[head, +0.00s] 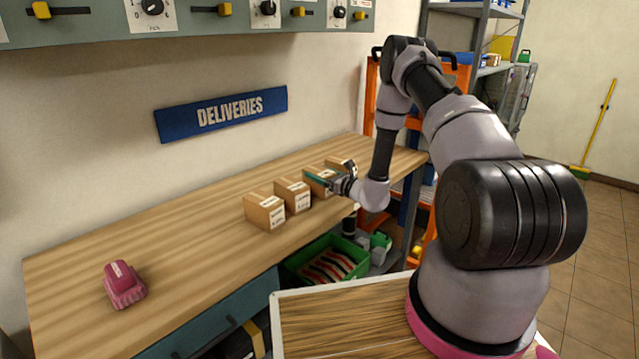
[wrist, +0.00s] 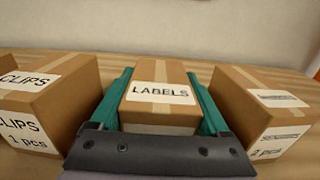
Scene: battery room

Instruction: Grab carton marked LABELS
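The LABELS carton (wrist: 160,92) is a brown box with a white label reading LABELS, in the middle of the wrist view. In the head view it is the third carton (head: 316,186) of the row on the bench, partly hidden by my gripper (head: 330,182). In the wrist view the teal fingers of my gripper (wrist: 162,98) lie along the carton's left and right sides, with little or no gap. Whether they press on it I cannot tell. The carton's underside is hidden.
A CLIPS carton (wrist: 50,98) stands close on the left and another carton (wrist: 262,110) close on the right. The wooden bench (head: 190,240) holds the row and a pink object (head: 124,284). A DELIVERIES sign (head: 225,113) hangs behind. A green crate (head: 325,262) is below.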

